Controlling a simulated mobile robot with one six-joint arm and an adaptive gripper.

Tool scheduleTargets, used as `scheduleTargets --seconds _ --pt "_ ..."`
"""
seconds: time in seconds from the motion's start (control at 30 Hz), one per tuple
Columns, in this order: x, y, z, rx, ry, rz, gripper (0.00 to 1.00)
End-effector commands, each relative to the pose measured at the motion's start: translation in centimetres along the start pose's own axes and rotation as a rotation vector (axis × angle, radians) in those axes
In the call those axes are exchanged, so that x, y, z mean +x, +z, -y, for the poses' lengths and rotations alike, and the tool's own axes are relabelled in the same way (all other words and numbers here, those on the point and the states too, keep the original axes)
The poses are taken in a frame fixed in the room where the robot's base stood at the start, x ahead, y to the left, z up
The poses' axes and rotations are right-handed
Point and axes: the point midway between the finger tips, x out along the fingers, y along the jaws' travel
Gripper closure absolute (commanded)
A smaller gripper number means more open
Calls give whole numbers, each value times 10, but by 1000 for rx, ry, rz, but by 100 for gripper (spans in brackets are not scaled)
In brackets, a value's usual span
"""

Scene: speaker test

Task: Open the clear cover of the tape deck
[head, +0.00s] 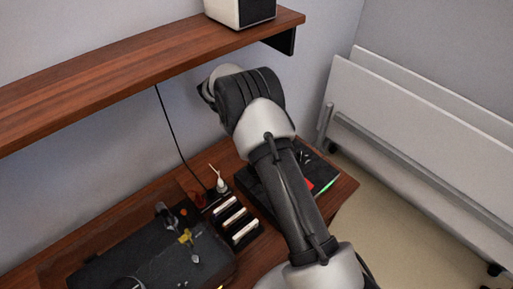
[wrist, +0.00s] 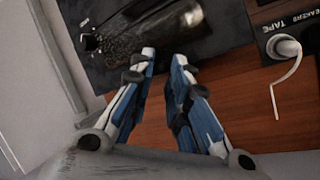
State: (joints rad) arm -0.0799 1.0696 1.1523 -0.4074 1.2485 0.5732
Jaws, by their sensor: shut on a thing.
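The tape deck appears to be the dark box (head: 262,190) on the wooden desk in the head view, partly hidden behind my arm. In the wrist view the dark deck (wrist: 215,28) fills the top. Its clear cover (wrist: 150,30) looks like a glossy, smoky panel with bright reflections. My gripper (wrist: 164,57) has its blue and white fingers at the cover's near edge, shut on it with a gap between the fingertips. The exact contact is hard to see. How far the cover is raised cannot be told. The head view hides the gripper behind my arm.
A white plug (wrist: 288,46) with a cord stands on a panel (wrist: 302,20) marked TAPE, right of my fingers. A switch block (head: 236,222) and a black box with knobs (head: 150,255) lie left of the deck. A wooden shelf (head: 130,75) hangs above the desk.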

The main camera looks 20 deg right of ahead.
Motion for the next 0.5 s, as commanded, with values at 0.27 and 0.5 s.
scheduleTargets --seconds 0.27,0.5 --pt "11 -2 7 1 0 11 94" --pt "11 0 5 0 3 16 78"
